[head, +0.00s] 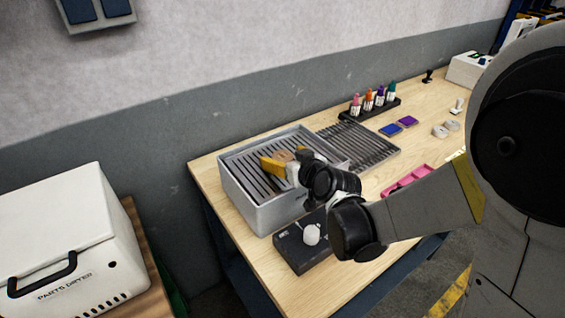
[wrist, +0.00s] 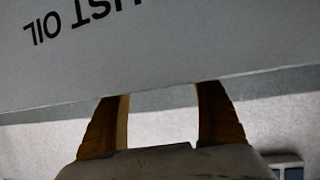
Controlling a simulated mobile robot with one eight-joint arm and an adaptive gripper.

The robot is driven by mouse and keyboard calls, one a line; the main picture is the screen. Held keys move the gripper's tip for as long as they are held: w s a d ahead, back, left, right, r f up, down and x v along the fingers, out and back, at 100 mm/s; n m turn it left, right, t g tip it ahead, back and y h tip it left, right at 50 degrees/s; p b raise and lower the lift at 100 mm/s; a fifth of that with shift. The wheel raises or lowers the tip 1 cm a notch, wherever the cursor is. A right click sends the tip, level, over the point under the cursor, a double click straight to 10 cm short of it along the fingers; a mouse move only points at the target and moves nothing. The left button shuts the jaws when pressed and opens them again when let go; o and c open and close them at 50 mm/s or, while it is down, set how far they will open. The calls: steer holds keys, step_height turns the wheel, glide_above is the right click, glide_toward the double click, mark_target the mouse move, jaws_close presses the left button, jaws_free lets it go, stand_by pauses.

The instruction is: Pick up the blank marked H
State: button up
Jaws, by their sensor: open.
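My gripper (head: 277,161) is over the grey slatted bin (head: 262,217) in the head view, its yellow fingers low above or among the slats. In the wrist view, my gripper (wrist: 163,93) is open, with its two fingers apart and nothing seen between them. A pale grey panel (wrist: 190,50) with upside-down lettering ending in "UST OIL" fills the upper part of that view. I cannot make out a blank marked H in either view; a brownish patch at the fingers is too small to identify.
A dark slatted rack (head: 375,152) lies behind and right of the bin. Bottles stand in a black holder (head: 384,108). A black box (head: 290,252) with a white knob sits in front. Blue and purple pads (head: 391,130) and a pink tray (head: 396,187) lie rightward.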

steer(key=shift+w+a+f, duration=0.2)
steer(key=shift+w, duration=0.15)
steer(key=shift+r, duration=0.1)
steer(key=c, duration=1.5)
steer(key=shift+r, duration=0.1)
